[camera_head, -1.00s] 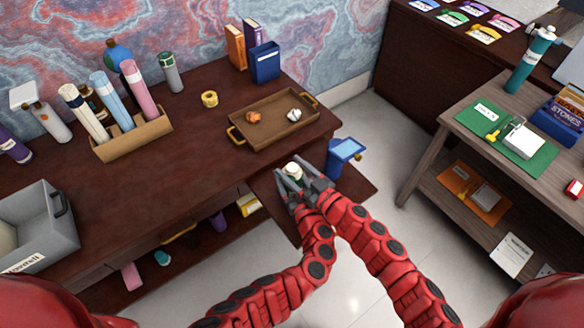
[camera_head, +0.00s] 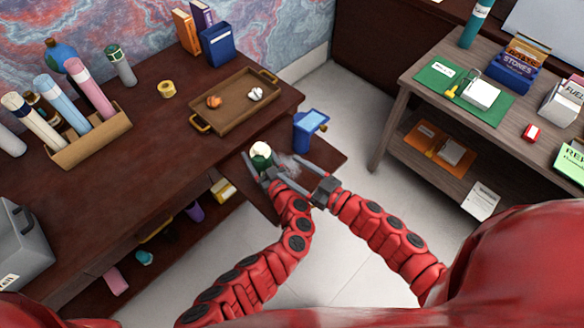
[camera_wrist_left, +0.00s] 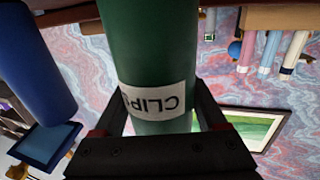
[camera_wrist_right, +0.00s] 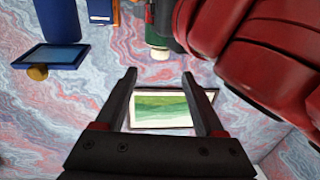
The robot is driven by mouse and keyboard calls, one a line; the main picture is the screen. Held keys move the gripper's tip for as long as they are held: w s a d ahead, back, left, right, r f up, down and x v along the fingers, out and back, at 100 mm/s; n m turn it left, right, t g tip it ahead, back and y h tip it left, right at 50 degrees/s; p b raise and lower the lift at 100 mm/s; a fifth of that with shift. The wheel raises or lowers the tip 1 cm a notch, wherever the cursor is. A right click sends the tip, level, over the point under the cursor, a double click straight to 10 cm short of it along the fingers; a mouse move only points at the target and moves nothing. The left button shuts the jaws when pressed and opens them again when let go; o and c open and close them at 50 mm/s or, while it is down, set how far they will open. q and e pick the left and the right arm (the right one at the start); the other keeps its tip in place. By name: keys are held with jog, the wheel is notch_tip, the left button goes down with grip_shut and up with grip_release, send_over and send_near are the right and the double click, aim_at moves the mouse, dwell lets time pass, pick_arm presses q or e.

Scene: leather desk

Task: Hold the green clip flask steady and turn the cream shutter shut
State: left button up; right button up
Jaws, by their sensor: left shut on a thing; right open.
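The green clip flask (camera_head: 260,160) stands upright at the front of the desk's lower leaf, with its cream shutter (camera_head: 261,149) on top. In the left wrist view the green body (camera_wrist_left: 150,60) fills the middle, with a white "CLIP" label. My left gripper (camera_head: 264,176) is shut on the flask's body. My right gripper (camera_head: 305,175) is open and empty, to the right of the flask and apart from it. In the right wrist view nothing lies between its fingers (camera_wrist_right: 160,85); the flask (camera_wrist_right: 157,38) and its cream shutter (camera_wrist_right: 160,53) show beyond.
A blue container (camera_head: 304,138) with a tilted lid stands just right of the flask. A brown tray (camera_head: 232,120) with two small items lies behind it. A wooden rack (camera_head: 92,145) of tubes stands left. A side table (camera_head: 405,85) is at right, with open floor between.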

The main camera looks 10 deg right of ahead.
jog(key=n+g+y, duration=0.5)
jog(key=n+g, duration=0.1)
jog(key=g, duration=0.2)
send_near(260, 149)
jog(key=shift+w+a, duration=0.65)
jog(key=x, duration=1.1)
jog(key=shift+w+a+f, duration=0.1)
jog(key=shift+a+f, duration=0.2)
jog(key=shift+f, duration=0.05)
grip_shut()
